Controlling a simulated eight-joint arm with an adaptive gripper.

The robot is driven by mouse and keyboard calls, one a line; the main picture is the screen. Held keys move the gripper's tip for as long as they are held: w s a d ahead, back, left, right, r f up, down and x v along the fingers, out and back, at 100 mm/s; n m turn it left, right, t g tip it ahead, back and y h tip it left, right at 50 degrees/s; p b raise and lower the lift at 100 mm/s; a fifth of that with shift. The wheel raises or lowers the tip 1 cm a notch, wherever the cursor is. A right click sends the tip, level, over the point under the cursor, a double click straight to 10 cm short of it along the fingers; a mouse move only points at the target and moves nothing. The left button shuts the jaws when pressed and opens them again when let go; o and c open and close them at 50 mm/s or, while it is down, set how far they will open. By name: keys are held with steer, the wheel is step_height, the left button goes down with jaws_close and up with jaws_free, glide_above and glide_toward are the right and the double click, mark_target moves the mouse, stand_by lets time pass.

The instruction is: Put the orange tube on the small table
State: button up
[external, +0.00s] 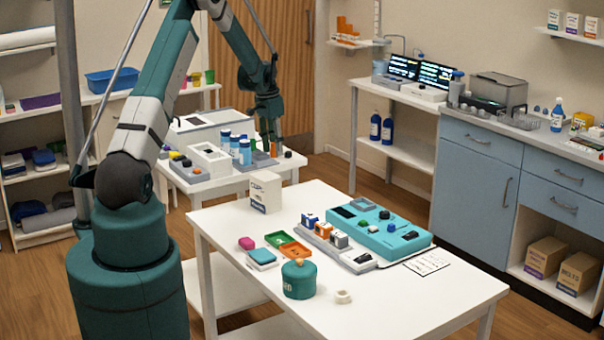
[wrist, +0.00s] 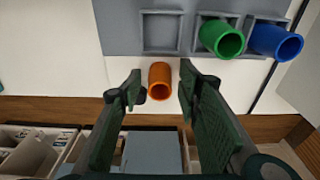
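The orange tube (wrist: 162,80) is in the wrist view, its open mouth toward the camera, in front of an empty rack slot. What its base rests on is hidden. It also shows in the external view (external: 273,149), low beside the fingers. My gripper (wrist: 162,88) is open, with one finger on each side of the tube and no clear contact. In the external view my gripper (external: 268,128) hangs over the right part of the smaller white table (external: 238,184) at the back.
A green tube (wrist: 222,38) and a blue tube (wrist: 275,42) stand in the grey rack (wrist: 125,30), right of the empty slot. Blue-white bottles (external: 235,146) and a white box (external: 210,160) stand left of my gripper. The larger front table (external: 400,300) has bare room at its front.

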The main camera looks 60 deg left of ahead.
mark_target(272, 145)
step_height(272, 145, up, 12)
steer(key=s, duration=0.1)
steer(key=shift+s, duration=0.25)
stand_by(0.4)
stand_by(0.5)
steer(key=shift+d+r, duration=0.1)
steer(key=s+d+r+t, duration=0.1)
steer(key=d+r, duration=0.6)
steer(key=d, duration=0.2)
steer(key=d+r, duration=0.7)
steer(key=d, duration=0.3)
steer(key=s+d+r+t+y, duration=0.1)
steer(key=s+d+r, duration=0.3)
steer(key=d, duration=0.5)
steer(key=s+d+r, duration=0.4)
steer(key=d, duration=0.5)
steer(key=s+d+r+t, duration=0.2)
steer(key=s+d, duration=1.1)
steer(key=d, duration=0.2)
steer(key=s+d+f+t, duration=0.1)
steer(key=s+d+f, duration=0.2)
steer(key=s, duration=0.3)
steer(key=s+d+f+h, duration=0.1)
steer(key=s+d+f, duration=0.1)
steer(key=s+d, duration=0.4)
steer(key=shift+s+d+f+t, duration=0.15)
steer(key=shift+s+f+t, duration=0.25)
steer(key=shift+s, duration=0.25)
